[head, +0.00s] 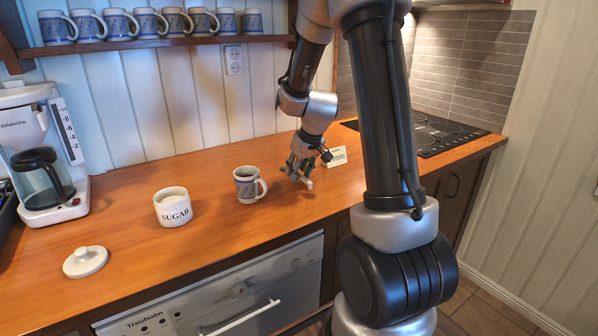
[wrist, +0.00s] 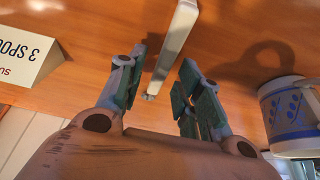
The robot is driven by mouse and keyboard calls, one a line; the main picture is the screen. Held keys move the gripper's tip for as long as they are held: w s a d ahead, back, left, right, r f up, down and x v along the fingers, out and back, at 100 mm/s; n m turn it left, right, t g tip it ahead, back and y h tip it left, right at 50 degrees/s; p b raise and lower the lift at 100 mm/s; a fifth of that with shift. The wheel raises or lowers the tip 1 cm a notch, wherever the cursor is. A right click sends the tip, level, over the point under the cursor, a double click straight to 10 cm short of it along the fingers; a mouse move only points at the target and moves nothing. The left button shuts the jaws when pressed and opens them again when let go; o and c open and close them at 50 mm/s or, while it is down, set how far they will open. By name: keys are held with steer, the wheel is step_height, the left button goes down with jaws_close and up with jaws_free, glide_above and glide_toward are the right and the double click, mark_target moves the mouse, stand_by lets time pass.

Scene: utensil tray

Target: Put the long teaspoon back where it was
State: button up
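My gripper (head: 299,176) is low over the wooden counter, just right of the blue-patterned mug (head: 249,186). In the wrist view my gripper (wrist: 157,88) is open, with a clear gap between its green-padded fingers. A long pale thing (wrist: 176,42), seemingly the long teaspoon's handle, runs from the top edge down between the fingers. It appears apart from both fingers. In the head view, the teaspoon cannot be told from the fingers. The mug also shows in the wrist view (wrist: 292,115), at right.
A white card (head: 337,156) stands behind my gripper. The sugar pot (head: 173,208) stands open left of the mug, with its lid (head: 85,262) on the counter. A coffee maker (head: 42,155) is at left, the hob (head: 425,132) at right. Front middle counter is clear.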

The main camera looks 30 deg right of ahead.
steer(key=v, duration=1.2)
steer(key=s+a+r, duration=0.2)
steer(key=s, duration=0.6)
steer(key=s+a+r, duration=0.1)
steer(key=s+a, duration=0.2)
steer(key=s, duration=0.5)
steer(key=s+a+r, duration=0.2)
steer(key=s, duration=0.6)
steer(key=shift+a+r+g, duration=0.25)
steer(key=shift+r+g, duration=0.05)
steer(key=shift+r, duration=0.05)
steer(key=shift+o, duration=0.5)
